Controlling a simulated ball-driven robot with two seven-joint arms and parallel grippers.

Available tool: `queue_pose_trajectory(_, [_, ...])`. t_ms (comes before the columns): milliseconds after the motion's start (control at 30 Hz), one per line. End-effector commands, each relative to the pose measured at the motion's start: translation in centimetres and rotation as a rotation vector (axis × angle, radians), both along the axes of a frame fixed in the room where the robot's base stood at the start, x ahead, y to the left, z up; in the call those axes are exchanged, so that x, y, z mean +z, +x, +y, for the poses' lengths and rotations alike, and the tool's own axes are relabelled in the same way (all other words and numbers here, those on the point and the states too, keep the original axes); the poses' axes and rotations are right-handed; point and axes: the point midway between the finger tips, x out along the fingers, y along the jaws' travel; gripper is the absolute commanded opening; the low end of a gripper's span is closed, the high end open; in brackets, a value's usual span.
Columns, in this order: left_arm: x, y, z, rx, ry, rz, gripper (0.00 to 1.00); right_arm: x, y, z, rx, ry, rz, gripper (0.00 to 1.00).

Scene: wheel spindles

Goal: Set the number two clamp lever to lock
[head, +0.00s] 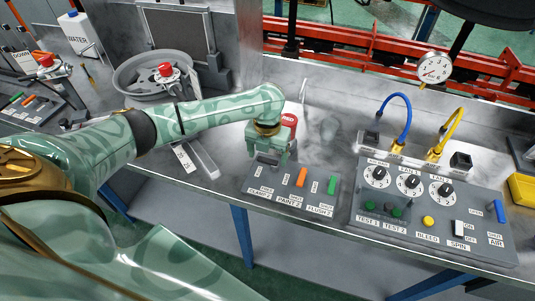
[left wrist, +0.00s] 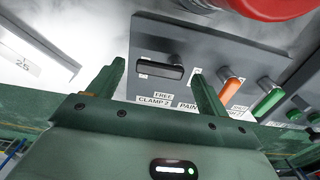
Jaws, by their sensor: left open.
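The lever panel (head: 250,181) holds a black CLAMP 2 lever, an orange PAINT 2 lever (head: 301,177) and a green FLUSH 2 lever (head: 332,185). In the left wrist view, the black CLAMP 2 lever (left wrist: 160,70) lies crosswise above a label reading FREE (left wrist: 163,96). A lock label is not readable. My left gripper (head: 271,158) is over this lever and mostly hides it in the head view. Its fingers (left wrist: 158,78) are open, one on each side of the lever in the left wrist view. Contact cannot be told. My right gripper is not in view.
A second panel (head: 435,240) with dials, buttons and switches stands to the right. A red knob (head: 289,121) stands behind my gripper. A wheel rim (head: 140,75) and another lever panel (head: 32,112) are at left. The grey table front is close below the panels.

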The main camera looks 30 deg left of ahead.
Motion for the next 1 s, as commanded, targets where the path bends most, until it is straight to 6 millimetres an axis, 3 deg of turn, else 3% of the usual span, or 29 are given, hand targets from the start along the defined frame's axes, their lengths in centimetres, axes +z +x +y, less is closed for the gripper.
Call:
queue_pose_trajectory(400, [10.8,0.1,0.0,-0.002,0.000,-0.006,0.78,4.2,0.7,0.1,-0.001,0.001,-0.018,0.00])
queue_pose_trajectory(533, [13.5,0.1,0.1,-0.001,0.002,-0.005,0.78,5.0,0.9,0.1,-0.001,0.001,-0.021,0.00])
queue_pose_trajectory(700, [15.4,0.1,0.0,-0.001,0.000,-0.001,0.78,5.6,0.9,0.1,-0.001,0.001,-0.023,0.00])
queue_pose_trajectory(1000, [15.7,0.0,0.0,0.000,0.000,0.000,0.78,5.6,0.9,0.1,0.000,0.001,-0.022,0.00])
